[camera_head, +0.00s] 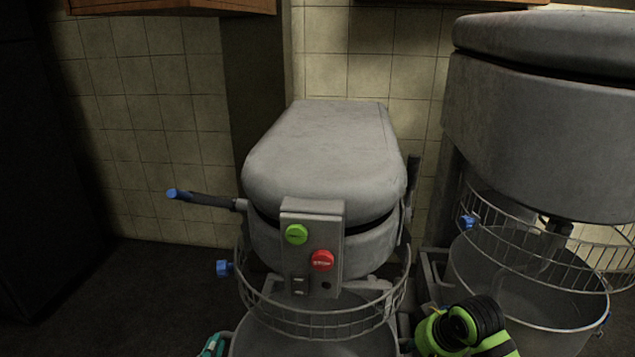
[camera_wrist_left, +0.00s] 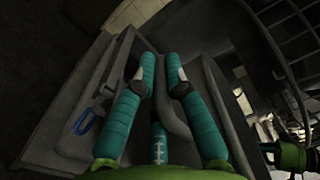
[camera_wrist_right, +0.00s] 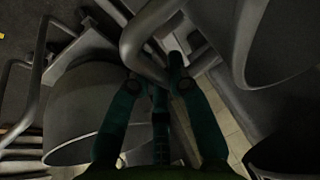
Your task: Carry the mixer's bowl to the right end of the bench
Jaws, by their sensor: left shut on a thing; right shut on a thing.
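The near mixer (camera_head: 320,160) stands in the middle of the head view, with a grey rounded head and green and red buttons. Its grey bowl (camera_head: 315,342) shows below the wire guard, cut off by the lower edge. My left gripper (camera_head: 212,346) is at the bowl's left side; in the left wrist view its teal fingers (camera_wrist_left: 160,68) are shut on a grey handle-like part. My right gripper is hidden in the head view behind its green and black wrist (camera_head: 465,330), right of the bowl. In the right wrist view its fingers (camera_wrist_right: 152,82) are shut on a grey curved tube.
A larger mixer (camera_head: 545,110) stands close on the right, with its own bowl (camera_head: 525,295) and wire guard (camera_head: 590,255) near my right wrist. A blue-tipped lever (camera_head: 200,198) sticks out left of the near mixer. Dark open floor (camera_head: 130,300) lies at the left.

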